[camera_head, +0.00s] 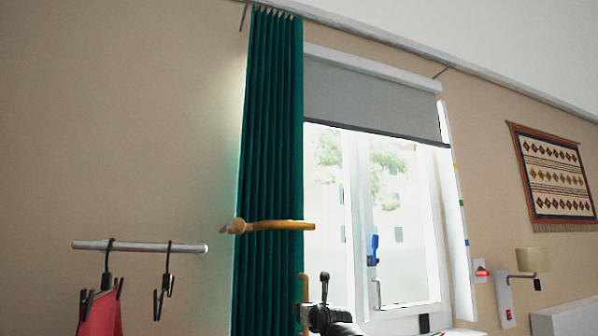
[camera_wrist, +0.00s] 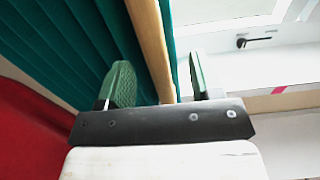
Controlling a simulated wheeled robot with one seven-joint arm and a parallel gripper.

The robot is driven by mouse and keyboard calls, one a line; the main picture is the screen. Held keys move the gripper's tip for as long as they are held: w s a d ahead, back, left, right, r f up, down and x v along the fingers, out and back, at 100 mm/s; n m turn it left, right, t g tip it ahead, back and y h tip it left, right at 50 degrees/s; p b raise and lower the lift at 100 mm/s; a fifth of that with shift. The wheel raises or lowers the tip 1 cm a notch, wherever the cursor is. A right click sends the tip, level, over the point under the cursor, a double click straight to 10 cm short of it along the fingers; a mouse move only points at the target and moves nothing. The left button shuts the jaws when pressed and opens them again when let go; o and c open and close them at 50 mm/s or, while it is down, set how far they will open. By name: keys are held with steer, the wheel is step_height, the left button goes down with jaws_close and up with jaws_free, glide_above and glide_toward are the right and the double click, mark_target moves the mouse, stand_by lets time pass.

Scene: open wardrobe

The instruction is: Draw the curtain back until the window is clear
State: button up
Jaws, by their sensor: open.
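The green pleated curtain (camera_head: 270,150) hangs in a narrow gathered bundle at the window's left side. A wooden bar (camera_head: 268,226) crosses in front of it at lower height. The window (camera_head: 385,215) shows glass to the right of the curtain; a grey roller blind (camera_head: 370,95) covers its upper part. In the wrist view, my gripper (camera_wrist: 158,75) is open, its green-padded fingers on either side of a tan wooden bar (camera_wrist: 150,45). Gaps show between bar and pads. The green curtain (camera_wrist: 75,45) fills the area behind and left.
A metal rail (camera_head: 140,246) with dark clip hangers and a red cloth (camera_head: 100,315) juts out at left. The cloth also shows in the wrist view (camera_wrist: 30,130). A window handle (camera_wrist: 254,40) is at right.

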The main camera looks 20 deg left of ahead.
steer(key=v, duration=0.7)
stand_by(0.3)
stand_by(0.3)
steer(key=w+d+f+n+g+h, duration=0.25)
steer(key=d+f+n, duration=0.3)
steer(key=f, duration=0.55)
steer(key=w+d+f+n+g+h, duration=0.15)
steer(key=w+d+f+n, duration=0.35)
steer(key=f, duration=0.6)
steer(key=d+f+n+g+h, duration=0.25)
steer(key=d+f, duration=0.45)
steer(key=f, duration=0.4)
steer(key=s+d+f+n+g+h, duration=0.1)
steer(key=s+d+f+n, duration=0.3)
steer(key=f, duration=0.5)
steer(key=s+d+f+n+g+h, duration=0.1)
steer(key=s+d+f+n+g, duration=0.3)
steer(key=d+f, duration=0.5)
steer(key=s+d+f+n+g+h, duration=0.2)
steer(key=s+d+f+n+g, duration=0.1)
steer(key=s+d+f+n, duration=0.2)
step_height(320, 180, down, 5)
steer(key=d+n, duration=0.2)
steer(key=shift+d+r+n, duration=0.15)
steer(key=shift+d+n, duration=0.1)
steer(key=shift+n, duration=0.15)
